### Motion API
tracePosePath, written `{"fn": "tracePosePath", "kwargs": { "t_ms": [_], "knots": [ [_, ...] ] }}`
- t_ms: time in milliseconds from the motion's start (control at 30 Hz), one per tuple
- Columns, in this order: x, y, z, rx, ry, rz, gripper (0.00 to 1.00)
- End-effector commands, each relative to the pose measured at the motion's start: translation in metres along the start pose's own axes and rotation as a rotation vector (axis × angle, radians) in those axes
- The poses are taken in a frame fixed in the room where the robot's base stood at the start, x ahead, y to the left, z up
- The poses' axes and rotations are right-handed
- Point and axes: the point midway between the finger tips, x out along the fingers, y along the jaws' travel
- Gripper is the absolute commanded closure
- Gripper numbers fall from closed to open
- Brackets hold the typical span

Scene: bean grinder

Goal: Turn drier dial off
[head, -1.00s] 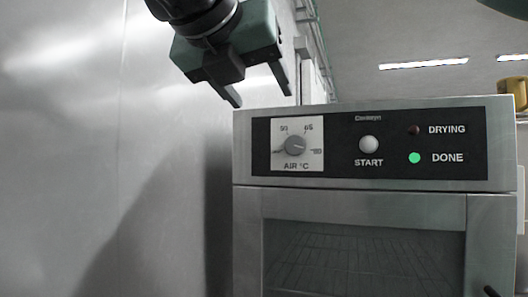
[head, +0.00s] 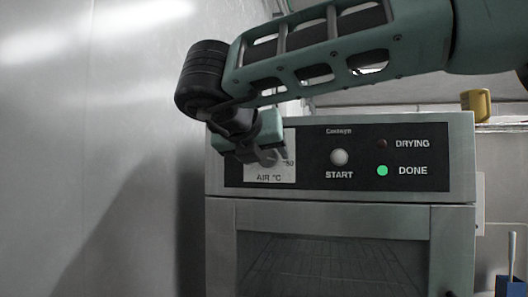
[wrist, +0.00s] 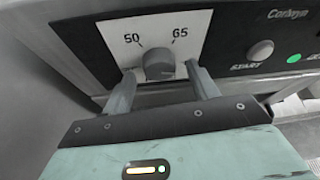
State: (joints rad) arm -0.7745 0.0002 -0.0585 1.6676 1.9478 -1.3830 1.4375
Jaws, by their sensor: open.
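The drier (head: 335,217) is a steel box with a black control panel. In the wrist view its grey round dial (wrist: 158,65) sits on a white plate (wrist: 112,30) between the marks 50 and 65. My gripper (wrist: 160,76) is open, with one finger on each side of the dial. I cannot tell whether the fingers touch it. In the head view my gripper (head: 268,157) is in front of the plate and hides the dial. The plate's lower part with "AIR °C" (head: 270,178) shows below it.
To the right of the dial are the START button (head: 339,157), an unlit DRYING lamp (head: 381,144) and a green lit DONE lamp (head: 382,170). A metal wall (head: 90,150) stands close on the left. A yellow mug (head: 476,104) is on a shelf at right.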

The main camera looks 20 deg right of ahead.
Motion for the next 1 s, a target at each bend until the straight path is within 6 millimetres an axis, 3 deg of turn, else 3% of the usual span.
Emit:
{"fn": "tracePosePath", "kwargs": {
  "t_ms": [400,433,600,1000],
  "knots": [
    [0.0097,0.0001,-0.0004,0.000,0.000,0.001,0.41],
    [0.0097,0.0000,-0.0004,0.000,0.000,0.001,0.44],
    [0.0095,0.0001,-0.0003,0.000,0.000,0.001,0.86],
    [0.0094,0.0004,0.0004,-0.054,0.000,-0.021,0.86]
  ]
}}
